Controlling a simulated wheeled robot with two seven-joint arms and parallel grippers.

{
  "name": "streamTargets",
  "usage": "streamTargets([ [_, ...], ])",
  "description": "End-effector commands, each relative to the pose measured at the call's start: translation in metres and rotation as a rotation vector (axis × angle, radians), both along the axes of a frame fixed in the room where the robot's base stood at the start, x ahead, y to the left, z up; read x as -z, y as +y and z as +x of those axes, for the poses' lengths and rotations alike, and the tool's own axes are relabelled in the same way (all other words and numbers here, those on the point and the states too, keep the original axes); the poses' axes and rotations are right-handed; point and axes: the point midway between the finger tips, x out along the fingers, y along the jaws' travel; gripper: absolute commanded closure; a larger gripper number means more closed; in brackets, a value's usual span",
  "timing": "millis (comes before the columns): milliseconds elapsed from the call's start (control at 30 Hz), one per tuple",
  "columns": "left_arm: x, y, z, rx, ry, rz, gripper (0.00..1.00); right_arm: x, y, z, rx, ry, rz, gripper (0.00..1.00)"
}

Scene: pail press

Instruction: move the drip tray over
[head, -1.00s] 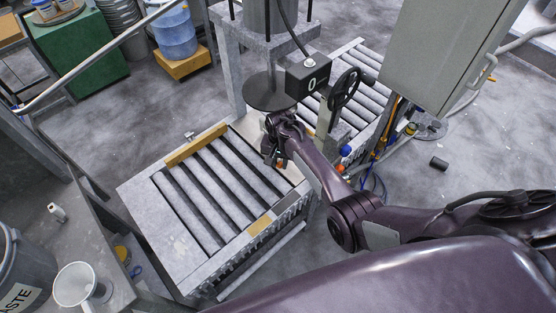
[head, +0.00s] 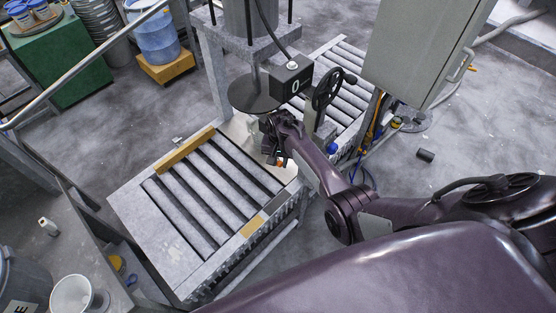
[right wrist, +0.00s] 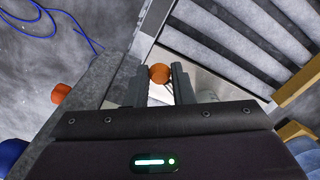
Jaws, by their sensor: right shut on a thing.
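My right gripper (head: 277,158) is at the right edge of the roller table, just below the round black press plate. In the right wrist view, its two fingers (right wrist: 159,78) are shut on a small orange ball knob (right wrist: 159,73). A pale, flat metal surface, which looks like the drip tray (right wrist: 197,72), lies just beyond the knob and beside the rollers. In the head view, part of this pale surface (head: 288,172) shows beside the gripper; the press and arm hide the rest. My left gripper is not in view.
The roller conveyor (head: 148,207) has a yellow bar (head: 184,150) along its far side. The press plate (head: 254,92), a black handwheel (head: 328,88) and a grey cabinet (head: 415,50) stand close to my right arm. Blue cable (right wrist: 40,25) lies on the floor.

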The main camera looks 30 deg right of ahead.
Motion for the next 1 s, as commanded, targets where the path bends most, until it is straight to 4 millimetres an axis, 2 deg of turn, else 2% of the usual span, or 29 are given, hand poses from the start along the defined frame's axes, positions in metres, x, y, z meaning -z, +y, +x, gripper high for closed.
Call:
streamTargets([
  [400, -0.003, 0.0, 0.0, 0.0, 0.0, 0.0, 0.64, 0.0, -0.017, -0.001, 0.005, 0.001, -0.002, 0.9],
  [633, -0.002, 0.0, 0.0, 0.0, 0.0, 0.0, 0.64, 0.0, -0.019, -0.001, 0.005, 0.0, -0.003, 0.91],
  [667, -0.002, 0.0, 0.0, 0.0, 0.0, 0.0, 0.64, 0.0, -0.019, -0.001, 0.006, 0.0, -0.003, 0.77],
  [833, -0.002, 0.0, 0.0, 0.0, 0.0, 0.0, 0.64, 0.0, -0.018, 0.0, 0.004, -0.001, -0.002, 0.54],
  [1000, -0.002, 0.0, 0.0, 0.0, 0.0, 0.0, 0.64, 0.0, -0.017, -0.001, 0.002, 0.0, -0.001, 0.52],
])
